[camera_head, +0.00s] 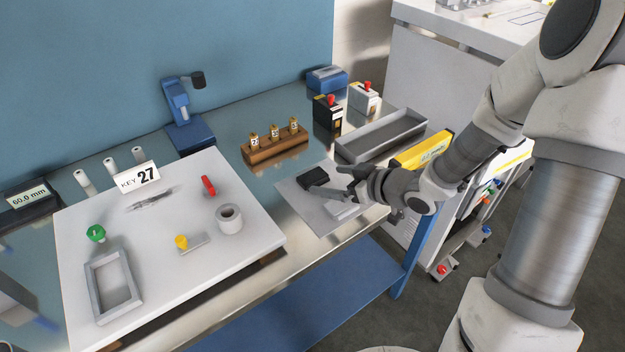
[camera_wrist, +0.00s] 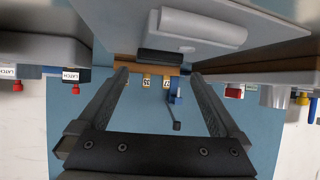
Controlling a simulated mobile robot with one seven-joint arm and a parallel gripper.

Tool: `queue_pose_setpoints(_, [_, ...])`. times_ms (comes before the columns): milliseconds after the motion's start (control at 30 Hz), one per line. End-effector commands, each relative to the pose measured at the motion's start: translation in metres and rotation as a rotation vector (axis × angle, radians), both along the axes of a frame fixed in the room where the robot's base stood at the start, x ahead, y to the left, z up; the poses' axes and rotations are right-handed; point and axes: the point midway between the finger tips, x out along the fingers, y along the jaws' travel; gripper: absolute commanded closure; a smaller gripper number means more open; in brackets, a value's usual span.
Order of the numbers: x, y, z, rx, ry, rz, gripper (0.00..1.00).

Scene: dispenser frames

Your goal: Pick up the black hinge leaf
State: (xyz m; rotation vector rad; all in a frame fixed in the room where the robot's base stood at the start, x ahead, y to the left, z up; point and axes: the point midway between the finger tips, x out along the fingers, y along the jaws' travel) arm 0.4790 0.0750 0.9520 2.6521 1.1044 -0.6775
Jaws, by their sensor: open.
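The black hinge leaf (camera_head: 313,177) lies on a grey mat (camera_head: 302,206) at the right part of the bench. In the wrist view the black leaf (camera_wrist: 160,57) is a dark bar ahead of my fingertips, in line with the gap between them. My gripper (camera_head: 325,180) is open, low over the mat and close to the leaf. In the wrist view both fingers of my gripper (camera_wrist: 160,76) are spread with nothing between them. I cannot tell whether they overlap the leaf's sides. A pale grey leaf-like part (camera_head: 342,211) lies beside it on the mat.
A wooden block (camera_head: 278,152) with brass pieces stands behind the mat. A long grey tray (camera_head: 382,140) and a yellow box (camera_head: 423,150) lie to the right. A white board (camera_head: 110,222) with small parts fills the left. Black and white red-topped units stand behind the tray.

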Motion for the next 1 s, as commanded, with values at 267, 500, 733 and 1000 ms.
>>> queue_pose_setpoints(267, [0.025, 0.024, -0.021, 0.000, 0.000, 0.002, 0.00])
queue_pose_setpoints(500, [0.031, 0.029, -0.024, 0.000, -0.002, 0.000, 0.00])
queue_pose_setpoints(733, [0.031, 0.029, -0.024, -0.001, -0.001, 0.000, 0.23])
queue_pose_setpoints(1000, [0.031, 0.029, -0.023, 0.000, -0.002, 0.000, 0.69])
